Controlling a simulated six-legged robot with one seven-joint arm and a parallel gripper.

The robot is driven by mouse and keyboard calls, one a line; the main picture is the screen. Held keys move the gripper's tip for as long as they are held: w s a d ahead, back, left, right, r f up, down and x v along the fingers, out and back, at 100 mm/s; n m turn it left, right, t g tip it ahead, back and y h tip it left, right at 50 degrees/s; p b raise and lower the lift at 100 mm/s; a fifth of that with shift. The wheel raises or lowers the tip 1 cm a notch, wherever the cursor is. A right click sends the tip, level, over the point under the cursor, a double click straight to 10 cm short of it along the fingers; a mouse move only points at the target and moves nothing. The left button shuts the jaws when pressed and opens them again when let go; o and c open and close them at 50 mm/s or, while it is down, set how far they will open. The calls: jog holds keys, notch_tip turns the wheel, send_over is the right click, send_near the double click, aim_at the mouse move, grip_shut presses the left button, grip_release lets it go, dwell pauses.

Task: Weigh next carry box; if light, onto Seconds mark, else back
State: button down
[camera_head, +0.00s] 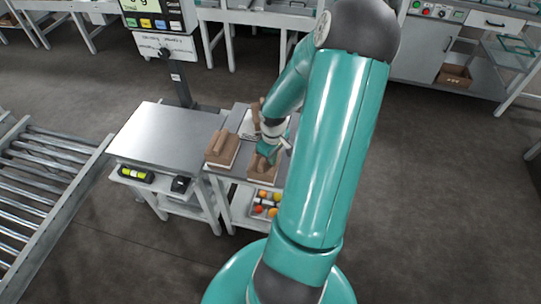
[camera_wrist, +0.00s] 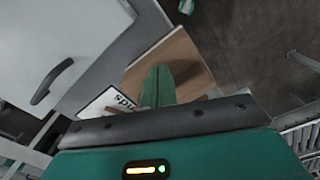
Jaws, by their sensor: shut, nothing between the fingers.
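My gripper (camera_head: 268,158) is shut and empty, low over a brown carry box (camera_head: 262,175) on the small side table; I cannot tell whether it touches the box. In the wrist view my teal fingers (camera_wrist: 158,85) are together, in front of a flat brown box surface (camera_wrist: 185,60). The white Seconds mark (camera_wrist: 106,101) lies beside that box, its lettering upside down and partly hidden. Another carry box (camera_head: 222,150) stands to the left, near the scale. The scale's grey plate (camera_head: 165,138) is bare. Its display post (camera_head: 160,20) rises behind; the reading is cut off.
A roller conveyor (camera_head: 45,190) runs at the left. Benches and a cabinet (camera_head: 425,45) line the back. The floor (camera_head: 450,190) at the right is clear.

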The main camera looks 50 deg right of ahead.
jog(key=shift+w, duration=0.45)
jog(key=shift+w, duration=0.1)
jog(key=w, duration=0.7)
jog(key=shift+w+d, duration=0.15)
